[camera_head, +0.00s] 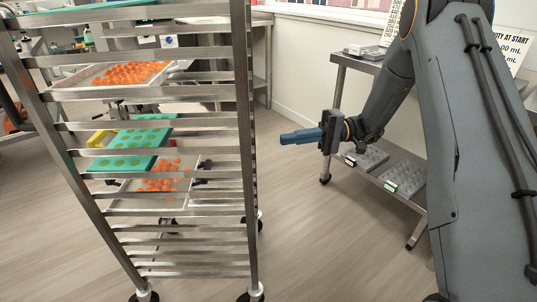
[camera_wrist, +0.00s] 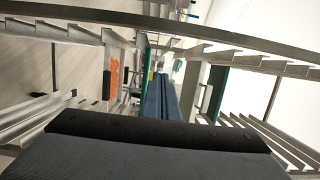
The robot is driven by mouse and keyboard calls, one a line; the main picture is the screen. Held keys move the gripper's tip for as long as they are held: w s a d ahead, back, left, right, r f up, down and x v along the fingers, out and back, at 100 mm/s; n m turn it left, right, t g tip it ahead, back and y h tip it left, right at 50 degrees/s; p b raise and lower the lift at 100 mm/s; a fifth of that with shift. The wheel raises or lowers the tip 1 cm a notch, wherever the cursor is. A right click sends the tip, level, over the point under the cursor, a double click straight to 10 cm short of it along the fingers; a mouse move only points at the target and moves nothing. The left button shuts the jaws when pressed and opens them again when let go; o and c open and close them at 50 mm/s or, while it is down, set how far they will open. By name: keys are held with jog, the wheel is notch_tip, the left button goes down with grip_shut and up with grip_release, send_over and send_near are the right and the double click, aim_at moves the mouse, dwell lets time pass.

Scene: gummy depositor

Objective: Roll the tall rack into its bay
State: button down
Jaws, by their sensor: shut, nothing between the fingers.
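The tall rack (camera_head: 247,120) is an open metal frame with many horizontal rails, standing upright on casters in the left half of the head view. Its rails (camera_wrist: 260,62) also show on both sides of the wrist view. My gripper (camera_head: 285,138) has blue fingers, shut with nothing between them, pointing left toward the rack's right upright. A gap shows between the fingertips and that upright in the head view. The fingers also show in the middle of the wrist view (camera_wrist: 161,95). I cannot make out which place is the bay.
Trays of orange gummies (camera_head: 125,73) and green moulds (camera_head: 130,148) show through the rack; I cannot tell whether they rest in it. A metal table (camera_head: 338,75) with grey moulds on its lower shelf (camera_head: 402,178) stands right, by the wall. Floor (camera_head: 340,250) between is clear.

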jog(key=s+a, duration=0.6)
jog(key=a, duration=0.3)
jog(key=shift+s+a+p, duration=0.15)
jog(key=shift+s+p, duration=0.15)
jog(key=shift+p, duration=0.15)
